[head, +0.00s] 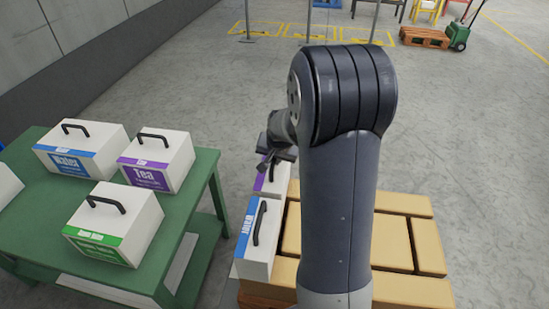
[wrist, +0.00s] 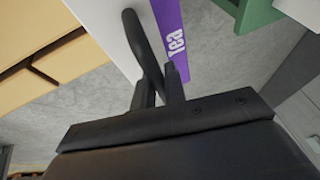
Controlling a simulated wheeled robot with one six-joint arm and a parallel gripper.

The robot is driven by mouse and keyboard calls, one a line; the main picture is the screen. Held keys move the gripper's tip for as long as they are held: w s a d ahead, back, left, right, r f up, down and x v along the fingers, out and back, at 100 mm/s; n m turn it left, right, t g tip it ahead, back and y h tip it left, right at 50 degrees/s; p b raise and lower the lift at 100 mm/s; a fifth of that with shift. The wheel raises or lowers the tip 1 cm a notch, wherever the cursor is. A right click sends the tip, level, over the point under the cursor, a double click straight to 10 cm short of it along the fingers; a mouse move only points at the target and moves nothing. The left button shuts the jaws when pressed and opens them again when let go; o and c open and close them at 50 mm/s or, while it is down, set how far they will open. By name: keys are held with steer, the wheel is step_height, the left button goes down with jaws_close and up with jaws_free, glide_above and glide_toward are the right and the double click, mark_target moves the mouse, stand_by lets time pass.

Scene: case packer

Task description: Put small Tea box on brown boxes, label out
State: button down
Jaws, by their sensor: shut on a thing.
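My gripper (head: 278,152) is shut on the black handle (wrist: 146,50) of a white Tea box (head: 270,180) with a purple label. In the wrist view the purple Tea label (wrist: 176,42) runs along the box's side. In the head view this box is at the left edge of the brown boxes (head: 405,241), just behind a white Water box (head: 258,238), label side facing left. My arm hides much of it, and I cannot tell whether it rests on the brown boxes. Another Tea box (head: 157,160) stands on the green table.
The green table (head: 178,215) at left also bears a blue-label Water box (head: 80,148), a green-label box (head: 113,224) and part of another white box. A gap of floor separates table and brown boxes. My arm covers the middle of the brown boxes.

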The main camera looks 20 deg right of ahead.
steer(key=shift+f+b, duration=0.35)
steer(key=shift+f, duration=0.05)
steer(key=c, duration=1.4)
jaws_free()
steer(key=shift+o, duration=0.2)
steer(key=shift+r, duration=0.1)
steer(key=p+v, duration=0.1)
steer(key=v, duration=0.9)
steer(key=shift+s+r, duration=0.2)
steer(key=shift+r, duration=0.15)
steer(key=b+x, duration=0.1)
steer(key=x, duration=1)
steer(key=shift+r+p, duration=0.3)
